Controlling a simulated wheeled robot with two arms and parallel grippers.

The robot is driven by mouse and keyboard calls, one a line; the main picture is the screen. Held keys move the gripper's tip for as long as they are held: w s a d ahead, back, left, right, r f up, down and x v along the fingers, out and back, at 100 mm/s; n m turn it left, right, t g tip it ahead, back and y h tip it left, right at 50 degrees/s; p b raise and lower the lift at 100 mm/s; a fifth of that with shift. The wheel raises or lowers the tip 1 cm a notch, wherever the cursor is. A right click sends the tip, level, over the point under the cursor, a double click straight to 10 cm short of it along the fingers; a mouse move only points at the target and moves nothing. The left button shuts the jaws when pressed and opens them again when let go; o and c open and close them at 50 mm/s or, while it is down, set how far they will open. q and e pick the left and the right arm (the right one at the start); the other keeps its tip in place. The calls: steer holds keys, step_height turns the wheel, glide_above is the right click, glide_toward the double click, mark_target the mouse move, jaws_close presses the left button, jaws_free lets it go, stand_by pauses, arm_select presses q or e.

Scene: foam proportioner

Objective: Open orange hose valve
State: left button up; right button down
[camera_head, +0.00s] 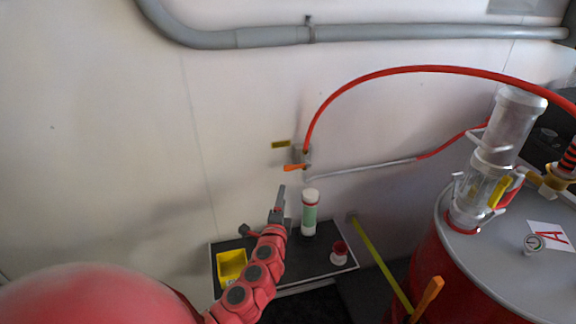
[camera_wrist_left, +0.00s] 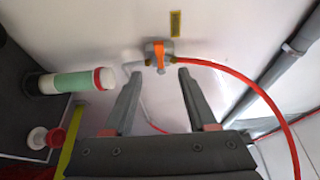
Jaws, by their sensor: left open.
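The orange valve handle (camera_head: 293,168) sits on a small grey valve body (camera_head: 300,154) on the white wall, with a red hose (camera_head: 335,93) rising from it. In the left wrist view the handle (camera_wrist_left: 159,50) lies ahead of the gap between my open, empty fingers (camera_wrist_left: 160,76). My right gripper is not in view.
Below stands a dark shelf (camera_head: 285,268) with a yellow bin (camera_head: 232,264), a white-and-green bottle (camera_head: 309,213) and a red-and-white spool (camera_head: 339,252). A red drum (camera_head: 440,258) with a grey lid is at the right. A grey pipe (camera_head: 400,34) runs along the wall above.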

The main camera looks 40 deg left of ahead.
arm_select(q)
steer(key=p, duration=0.1)
glide_toward(289, 170)
steer(key=x, duration=0.4)
steer(key=shift+w+a+r, duration=0.15)
steer(key=shift+a+r, duration=0.05)
steer(key=shift+a, duration=0.05)
steer(key=b+x, duration=0.1)
steer(key=x, duration=0.4)
steer(key=shift+w+a+f+b, duration=0.1)
steer(key=shift+w+f+b, duration=0.05)
steer(key=shift+b, duration=0.2)
steer(key=shift+w+a, duration=0.15)
steer(key=shift+w, duration=0.35)
jaws_close()
stand_by(0.4)
